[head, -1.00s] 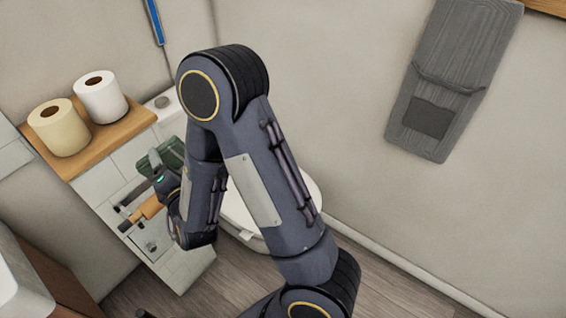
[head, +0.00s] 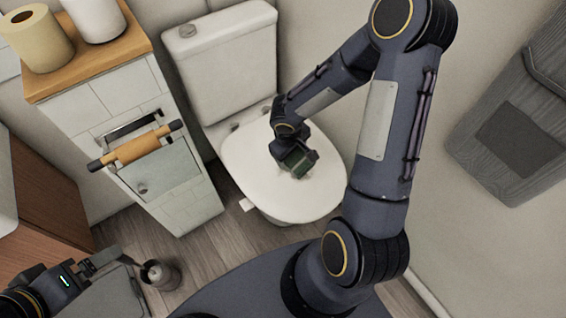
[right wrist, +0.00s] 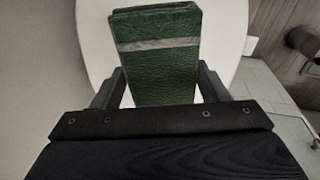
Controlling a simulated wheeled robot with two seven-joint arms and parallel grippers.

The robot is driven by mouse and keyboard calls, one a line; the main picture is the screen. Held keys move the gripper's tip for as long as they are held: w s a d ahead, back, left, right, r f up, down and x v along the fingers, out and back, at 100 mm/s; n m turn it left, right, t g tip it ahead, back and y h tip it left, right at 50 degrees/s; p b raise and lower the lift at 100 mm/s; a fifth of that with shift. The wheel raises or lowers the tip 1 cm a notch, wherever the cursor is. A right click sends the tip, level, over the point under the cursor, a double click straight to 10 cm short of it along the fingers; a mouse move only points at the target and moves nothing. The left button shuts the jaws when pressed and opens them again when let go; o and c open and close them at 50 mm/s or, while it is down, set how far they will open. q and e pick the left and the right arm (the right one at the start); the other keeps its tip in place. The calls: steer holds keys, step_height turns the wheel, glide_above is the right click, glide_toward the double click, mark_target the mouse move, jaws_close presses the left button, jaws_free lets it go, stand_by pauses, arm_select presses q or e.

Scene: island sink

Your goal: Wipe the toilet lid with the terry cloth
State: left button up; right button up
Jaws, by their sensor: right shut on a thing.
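The green folded terry cloth (head: 296,161) with a pale stripe is in my right gripper (head: 290,150), over the white toilet lid (head: 250,165). The lid is closed. In the right wrist view the cloth (right wrist: 157,55) sits between the two fingers of my right gripper (right wrist: 160,88), with the white lid (right wrist: 90,50) behind it. I cannot tell whether the cloth touches the lid. My left gripper (head: 118,262) is low at the left, away from the toilet; its jaw opening is unclear.
The toilet tank (head: 222,65) stands behind the lid. A tiled cabinet (head: 165,185) with a wooden top, paper rolls (head: 38,38) and an orange-brown holder bar (head: 138,150) is left of it. A small metal canister (head: 160,273) is on the floor. A grey hanging organizer (head: 515,140) is at right.

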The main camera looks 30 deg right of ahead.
steer(key=a+f+m, duration=0.1)
steer(key=w+a+f+m+y+b, duration=0.1)
steer(key=m, duration=0.1)
steer(key=shift+a+f+y, duration=0.1)
steer(key=shift+a+y, duration=0.1)
steer(key=shift+y, duration=0.1)
arm_select(q)
step_height(320, 180, down, 6)
steer(key=b, duration=0.3)
steer(key=shift+r, duration=0.25)
arm_select(e)
step_height(320, 180, down, 5)
steer(key=shift+r, duration=0.2)
